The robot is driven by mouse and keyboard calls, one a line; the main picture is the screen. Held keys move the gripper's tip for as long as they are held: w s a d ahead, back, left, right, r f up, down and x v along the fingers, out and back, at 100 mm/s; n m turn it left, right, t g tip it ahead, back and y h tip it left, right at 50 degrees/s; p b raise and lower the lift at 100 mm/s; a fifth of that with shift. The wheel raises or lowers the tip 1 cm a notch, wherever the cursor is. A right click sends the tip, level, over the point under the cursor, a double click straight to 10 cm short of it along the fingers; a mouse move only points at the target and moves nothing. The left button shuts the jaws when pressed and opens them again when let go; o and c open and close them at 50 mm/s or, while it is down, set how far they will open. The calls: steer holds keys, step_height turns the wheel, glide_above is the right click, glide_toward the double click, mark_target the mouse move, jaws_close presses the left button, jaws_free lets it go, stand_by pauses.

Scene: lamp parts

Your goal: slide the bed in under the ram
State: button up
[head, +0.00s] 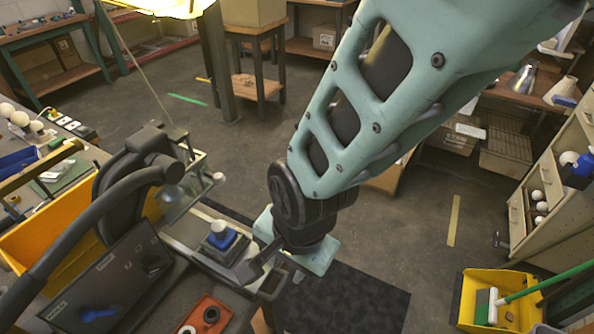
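A blue block with a white rounded top (220,236) sits on a grey metal plate that looks like the bed (204,258), on the bench in the head view. A dark machine head (150,142), which looks like the press holding the ram, stands up and left of it. The ram itself I cannot make out clearly. A clear panel (180,198) hangs between the machine head and the block. My gripper (256,264) points down and left at the right end of the bed, close beside it. Whether it touches the bed, and its finger opening, I cannot tell.
A thick dark curved bar (85,218) and a dark panel (108,285) stand left of the bed. A yellow bin (70,262) is behind them.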

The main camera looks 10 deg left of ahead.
mark_target(280, 287)
steer(key=f, duration=0.3)
steer(key=a+f, duration=0.1)
steer(key=f, duration=0.5)
steer(key=shift+w+a, duration=0.2)
steer(key=shift+w, duration=0.15)
steer(key=shift+r, duration=0.1)
jaws_close()
